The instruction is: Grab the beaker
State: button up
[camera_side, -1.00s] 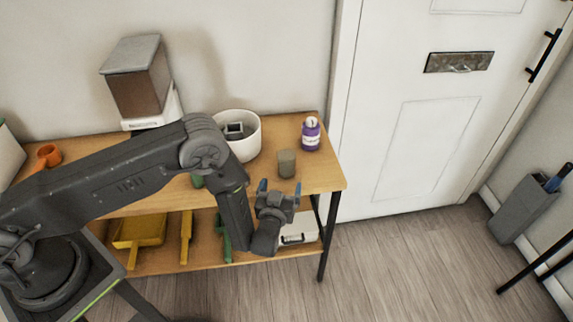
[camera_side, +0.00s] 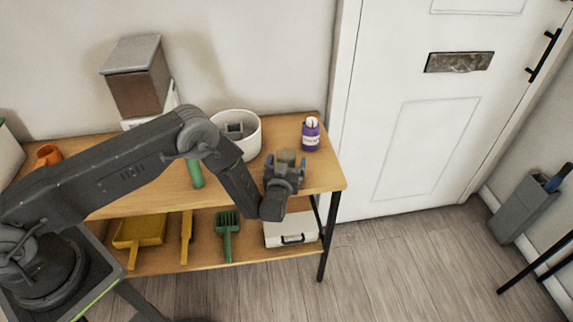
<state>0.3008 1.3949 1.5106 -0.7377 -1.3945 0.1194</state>
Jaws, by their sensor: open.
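The beaker (camera_side: 287,156) is a small grey-brown cup on the wooden table top, near its right end. Only its upper part shows, because my gripper covers the rest. My gripper (camera_side: 286,165) is open at the near side of the beaker, with its blue-tipped fingers pointing away from the camera. The fingertips appear to lie at the left and right of the beaker. I cannot tell whether they touch it.
A purple bottle (camera_side: 311,134) stands close to the right of the beaker. A white bowl (camera_side: 252,148) holding a grey object is to the left. A green cylinder (camera_side: 195,174) is further left. The right table corner (camera_side: 330,180) is bare.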

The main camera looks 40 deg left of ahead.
jog(key=c, duration=1)
jog(key=shift+c, duration=0.2)
jog(key=shift+r, duration=0.2)
jog(key=shift+r, duration=0.15)
jog(key=v, duration=1.7)
jog(key=shift+s+d, duration=0.2)
jog(key=shift+s, duration=0.15)
jog(key=shift+s, duration=0.15)
